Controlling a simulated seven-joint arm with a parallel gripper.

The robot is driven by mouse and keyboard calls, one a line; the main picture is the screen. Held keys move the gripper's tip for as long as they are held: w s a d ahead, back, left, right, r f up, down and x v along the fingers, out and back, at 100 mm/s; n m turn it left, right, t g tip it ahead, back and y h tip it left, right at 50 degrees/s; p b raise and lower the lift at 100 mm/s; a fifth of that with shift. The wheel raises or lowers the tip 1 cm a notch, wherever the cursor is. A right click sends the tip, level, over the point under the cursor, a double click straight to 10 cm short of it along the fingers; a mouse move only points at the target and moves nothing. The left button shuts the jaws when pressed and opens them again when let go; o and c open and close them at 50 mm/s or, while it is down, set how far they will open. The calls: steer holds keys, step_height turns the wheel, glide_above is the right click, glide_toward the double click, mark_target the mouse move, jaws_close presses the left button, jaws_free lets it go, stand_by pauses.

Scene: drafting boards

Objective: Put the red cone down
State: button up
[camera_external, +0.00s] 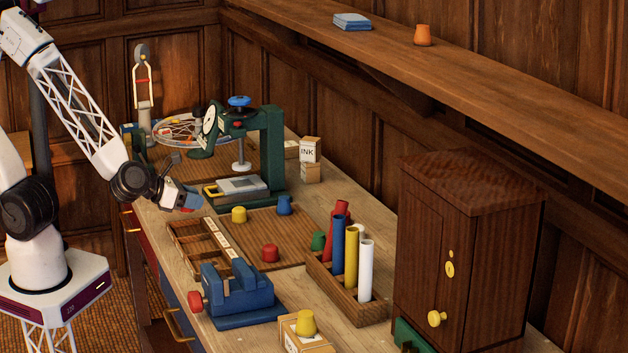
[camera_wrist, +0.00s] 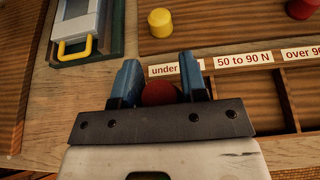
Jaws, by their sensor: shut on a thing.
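My gripper (camera_external: 187,203) hangs over the far end of the wooden sorting tray (camera_external: 178,229). In the wrist view, its blue fingers (camera_wrist: 159,75) are shut on a red cone (camera_wrist: 158,94), of which only a rounded part shows between them. The held cone cannot be made out in the external view. The tray has labels reading "under", partly covered by a finger, "50 to 90 N" (camera_wrist: 243,60) and "over 9…". The fingers are at the "under" end. Whether the cone touches anything below is hidden.
On the board beside the tray stand yellow (camera_external: 239,214), blue (camera_external: 285,205), red (camera_external: 270,253) and green (camera_external: 318,240) pieces. A green press (camera_external: 272,150) stands behind, a blue vise (camera_external: 238,294) in front. Another yellow piece (camera_external: 306,322) sits on a box.

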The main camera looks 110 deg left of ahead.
steer(key=shift+w, duration=0.15)
glide_above(257, 230)
steer(key=shift+d+f, duration=0.1)
steer(key=shift+f, duration=0.65)
steer(key=shift+f, duration=1.75)
steer(key=shift+f, duration=0.15)
steer(key=o, duration=0.9)
